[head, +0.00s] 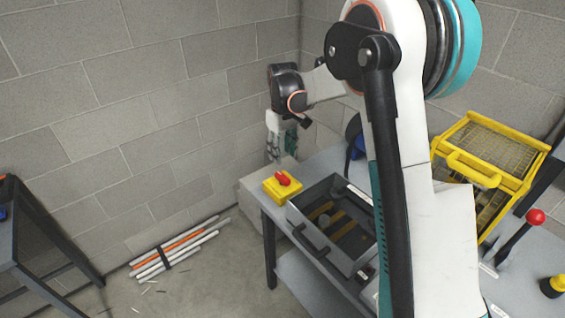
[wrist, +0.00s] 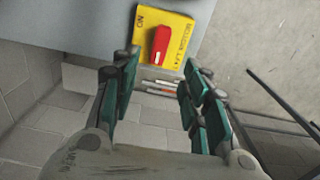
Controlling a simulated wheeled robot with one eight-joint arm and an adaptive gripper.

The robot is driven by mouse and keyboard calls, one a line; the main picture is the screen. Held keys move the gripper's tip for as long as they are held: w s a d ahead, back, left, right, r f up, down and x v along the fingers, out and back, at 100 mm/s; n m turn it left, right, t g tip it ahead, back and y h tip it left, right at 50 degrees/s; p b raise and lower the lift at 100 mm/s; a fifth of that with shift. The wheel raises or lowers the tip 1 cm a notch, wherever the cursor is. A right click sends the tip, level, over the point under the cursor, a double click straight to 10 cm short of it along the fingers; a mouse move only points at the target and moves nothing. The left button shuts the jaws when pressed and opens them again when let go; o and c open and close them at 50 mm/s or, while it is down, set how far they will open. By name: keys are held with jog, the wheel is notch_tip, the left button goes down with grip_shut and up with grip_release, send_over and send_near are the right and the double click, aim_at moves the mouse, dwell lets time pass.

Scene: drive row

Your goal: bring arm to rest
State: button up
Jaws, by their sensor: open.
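My arm is raised and bent in the head view, its white and teal links crossing the right half of the picture. My gripper (head: 281,150) hangs from the wrist, fingers down, in front of the block wall. It is above and behind the yellow switch box with a red rotary handle (head: 281,187). In the wrist view my gripper (wrist: 160,64) has its two green-padded fingers apart, with nothing between them. The yellow switch box (wrist: 181,28) lies beyond the fingertips there, with its red handle near upright in the picture. No contact with it shows.
A grey bench (head: 325,160) carries an open-topped dark box (head: 352,267) beside the switch box. A yellow mesh guard (head: 497,150) and a red-knobbed lever (head: 535,217) stand at the right. Bundled tubes (head: 178,252) lie on the floor by the wall. Another table (head: 40,245) is at left.

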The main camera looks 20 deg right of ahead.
jog(key=shift+r, duration=0.85)
jog(key=shift+r, duration=0.1)
